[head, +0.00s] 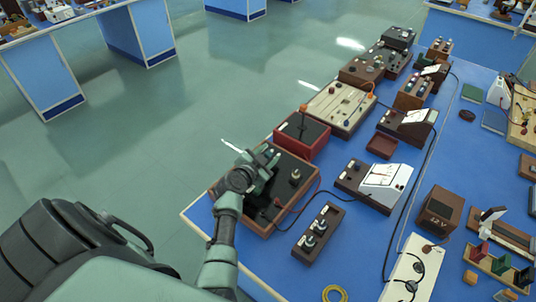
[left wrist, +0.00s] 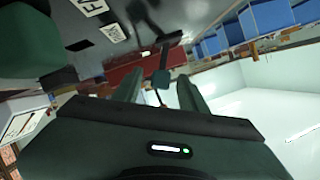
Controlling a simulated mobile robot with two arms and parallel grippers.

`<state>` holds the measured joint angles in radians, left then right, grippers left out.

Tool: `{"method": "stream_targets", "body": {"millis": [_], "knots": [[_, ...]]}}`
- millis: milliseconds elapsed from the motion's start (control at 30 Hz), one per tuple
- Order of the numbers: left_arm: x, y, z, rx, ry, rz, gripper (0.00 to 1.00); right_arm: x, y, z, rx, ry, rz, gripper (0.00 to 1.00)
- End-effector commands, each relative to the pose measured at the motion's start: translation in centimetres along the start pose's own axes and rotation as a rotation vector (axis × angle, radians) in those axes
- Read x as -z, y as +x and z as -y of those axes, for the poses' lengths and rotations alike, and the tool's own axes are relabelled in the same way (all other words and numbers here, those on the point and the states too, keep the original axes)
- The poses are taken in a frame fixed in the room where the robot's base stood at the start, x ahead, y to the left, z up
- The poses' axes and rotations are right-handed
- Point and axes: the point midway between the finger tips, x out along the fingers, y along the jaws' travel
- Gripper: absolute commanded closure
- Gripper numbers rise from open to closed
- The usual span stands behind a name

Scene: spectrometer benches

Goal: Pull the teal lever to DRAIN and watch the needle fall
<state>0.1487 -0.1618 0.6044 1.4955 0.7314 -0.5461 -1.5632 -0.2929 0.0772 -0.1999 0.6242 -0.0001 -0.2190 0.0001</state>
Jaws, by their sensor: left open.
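The brown box with a dark top panel (head: 293,162) stands at the near left corner of the blue bench. My left gripper (head: 268,158) is over its left part, open, and hides part of the panel. In the left wrist view a small dark teal lever end (left wrist: 160,77) shows between the two open fingers of the gripper (left wrist: 160,92); I cannot tell whether they touch it. White labels (left wrist: 113,33) lie on the panel, partly cut off. A white-faced meter (head: 385,177) stands to the right; its needle is too small to read. My right gripper is not in view.
A red box (head: 302,134) stands just behind the brown box. A small dark box with knobs (head: 318,232) is in front, with a black cable nearby. More instruments line the blue bench (head: 370,238).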

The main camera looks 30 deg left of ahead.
Motion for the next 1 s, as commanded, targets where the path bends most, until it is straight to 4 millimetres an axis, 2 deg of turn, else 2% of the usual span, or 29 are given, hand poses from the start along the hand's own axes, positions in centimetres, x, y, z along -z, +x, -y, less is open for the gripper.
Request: {"method": "stream_targets", "body": {"millis": [67, 200, 633, 1000], "knots": [[0.0, 0.0, 0.0, 0.0, 0.0, 0.0, 0.61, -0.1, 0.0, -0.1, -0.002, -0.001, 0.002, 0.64], [0.0, 0.0, 0.0, 0.0, 0.0, 0.0, 1.0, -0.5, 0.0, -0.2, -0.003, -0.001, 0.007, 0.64], [-0.1, 0.0, 0.4, -0.019, -0.04, -0.001, 1.0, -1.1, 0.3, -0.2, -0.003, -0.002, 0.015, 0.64], [-0.6, 0.2, 1.9, -0.12, -0.274, 0.001, 1.0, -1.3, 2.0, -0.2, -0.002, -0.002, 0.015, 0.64]]}}
